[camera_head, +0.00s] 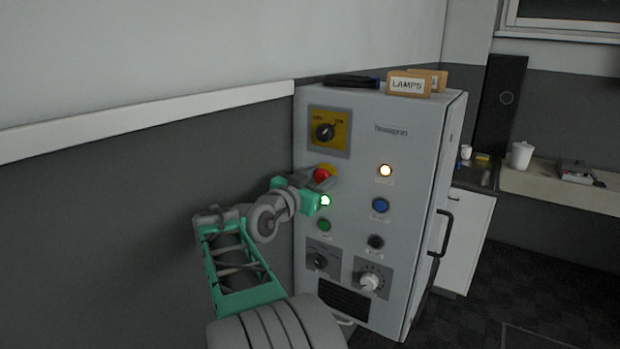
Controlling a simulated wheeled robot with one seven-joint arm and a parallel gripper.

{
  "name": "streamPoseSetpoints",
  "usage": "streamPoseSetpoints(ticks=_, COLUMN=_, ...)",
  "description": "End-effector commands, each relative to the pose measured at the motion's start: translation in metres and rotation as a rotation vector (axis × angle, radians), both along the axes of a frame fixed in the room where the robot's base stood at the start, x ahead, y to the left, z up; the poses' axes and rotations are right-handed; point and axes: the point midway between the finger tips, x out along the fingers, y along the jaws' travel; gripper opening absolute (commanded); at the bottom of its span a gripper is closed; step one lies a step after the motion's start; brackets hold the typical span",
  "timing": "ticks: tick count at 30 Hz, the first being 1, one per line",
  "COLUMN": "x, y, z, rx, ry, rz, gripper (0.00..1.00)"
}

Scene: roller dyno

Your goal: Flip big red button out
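The big red button (321,175) sits on a yellow backing (329,168) at the upper left of the grey control cabinet's (418,135) front panel, under the black rotary switch. My gripper (318,190) is at the panel right by the red button and covers part of it. I cannot tell whether the gripper touches the button. The fingers are small and partly merged with the panel, so their opening does not show.
The cabinet has a door handle (441,233). A dark wall (100,230) runs along the left.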

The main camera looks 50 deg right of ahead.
Motion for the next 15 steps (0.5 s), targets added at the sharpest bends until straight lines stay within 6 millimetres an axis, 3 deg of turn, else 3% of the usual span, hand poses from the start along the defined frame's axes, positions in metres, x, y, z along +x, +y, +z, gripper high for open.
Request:
streamPoseSetpoints(ticks=12, x=0.0038, y=0.0011, z=0.0007, rx=-0.001, ry=-0.002, rz=0.009, gripper=0.0)
streamPoseSetpoints(ticks=15, x=0.0042, y=0.0012, z=0.0009, rx=-0.001, ry=-0.002, rz=0.01, gripper=0.0)
